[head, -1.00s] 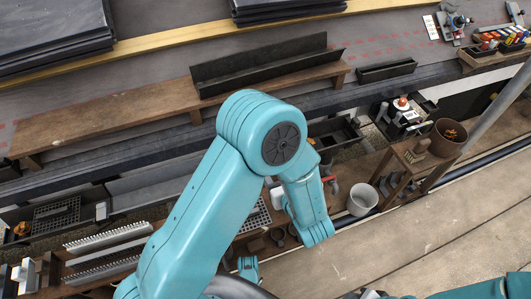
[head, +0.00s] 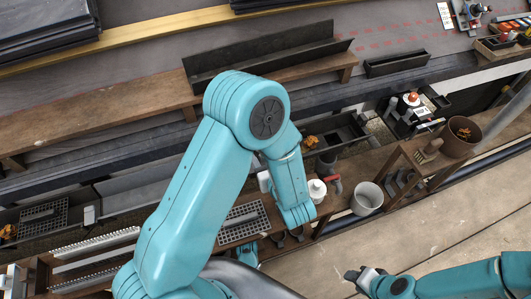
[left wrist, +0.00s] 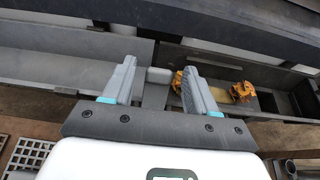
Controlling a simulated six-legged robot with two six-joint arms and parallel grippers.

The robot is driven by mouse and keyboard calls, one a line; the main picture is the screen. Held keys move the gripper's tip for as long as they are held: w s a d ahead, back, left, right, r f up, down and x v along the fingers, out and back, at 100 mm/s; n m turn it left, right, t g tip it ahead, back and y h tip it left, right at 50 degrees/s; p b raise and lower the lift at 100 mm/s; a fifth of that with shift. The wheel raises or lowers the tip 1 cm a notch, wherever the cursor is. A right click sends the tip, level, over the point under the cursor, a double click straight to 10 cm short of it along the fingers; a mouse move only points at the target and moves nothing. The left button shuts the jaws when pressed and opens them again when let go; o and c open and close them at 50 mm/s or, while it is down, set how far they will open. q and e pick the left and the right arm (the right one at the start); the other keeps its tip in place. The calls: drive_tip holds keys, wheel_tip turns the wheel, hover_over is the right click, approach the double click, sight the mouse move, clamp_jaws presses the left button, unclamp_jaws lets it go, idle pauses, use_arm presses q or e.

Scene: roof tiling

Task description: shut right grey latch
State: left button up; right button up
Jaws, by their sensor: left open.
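A small grey block that looks like the right grey latch (left wrist: 158,76) sits at the joint between two dark trough sections in the left wrist view. My left gripper (left wrist: 159,68) is open, with one finger on each side of the block and a gap to both. Whether the latch is open or shut cannot be told. In the head view my left forearm hides this gripper and most of that joint. A similar pale latch (head: 89,214) shows at the left trough joint. My right gripper (head: 358,277) is at the lower right, away from the troughs; its jaws are unclear.
Orange-yellow leaf-like clumps (left wrist: 243,91) lie in the trough to the right of the latch. A wooden plank (head: 100,118) runs behind the trough. A white bucket (head: 367,198), a white bottle (head: 317,190) and a grey grate (head: 243,222) stand in front.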

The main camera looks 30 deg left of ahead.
use_arm(q)
drive_tip(key=shift+r, duration=0.1)
drive_tip(key=shift+a, duration=0.1)
drive_tip(key=shift+c, duration=0.3)
drive_tip(key=c, duration=1)
